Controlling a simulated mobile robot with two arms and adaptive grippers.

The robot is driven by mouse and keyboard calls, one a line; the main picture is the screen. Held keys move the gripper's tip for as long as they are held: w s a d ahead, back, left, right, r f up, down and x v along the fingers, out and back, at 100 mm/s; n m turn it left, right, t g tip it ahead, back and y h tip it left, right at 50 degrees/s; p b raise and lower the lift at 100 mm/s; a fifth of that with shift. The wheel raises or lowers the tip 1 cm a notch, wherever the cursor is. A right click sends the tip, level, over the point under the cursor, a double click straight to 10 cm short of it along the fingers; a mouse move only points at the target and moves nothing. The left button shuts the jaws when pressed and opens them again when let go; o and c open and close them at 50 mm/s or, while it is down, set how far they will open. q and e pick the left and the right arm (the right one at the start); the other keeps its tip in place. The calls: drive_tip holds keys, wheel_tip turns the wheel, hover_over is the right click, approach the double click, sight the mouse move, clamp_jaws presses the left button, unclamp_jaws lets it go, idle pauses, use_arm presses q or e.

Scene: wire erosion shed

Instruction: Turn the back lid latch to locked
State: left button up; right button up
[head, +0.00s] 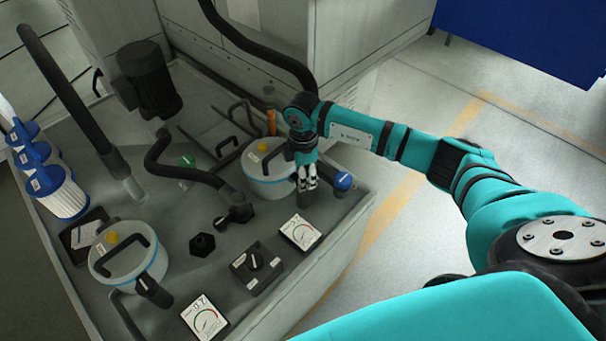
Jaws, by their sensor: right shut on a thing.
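The back canister (262,186) is a pale round vessel with a light blue band, and its lid (259,158) carries a yellow knob and a dark bar handle. My right gripper (308,186) points down at the right side of this canister, by the lid's edge. Its fingers are shut on what appears to be the back lid latch, which the fingers mostly hide. I cannot tell the latch's angle. The front canister (128,262) has a similar lid, with its black latch (152,291) in plain view at the lower right. My left gripper is not in view.
A blue knob (343,181) stands close to the right of the gripper. Nearby are a black valve handle (235,212), a dial gauge (300,232), a switch box (256,267) and a thick black hose (180,170). Open floor (400,200) lies right of the tank.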

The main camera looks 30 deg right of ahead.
drive_tip(key=o, duration=1.2)
wheel_tip(320, 180, up, 12)
drive_tip(key=shift+r, duration=0.1)
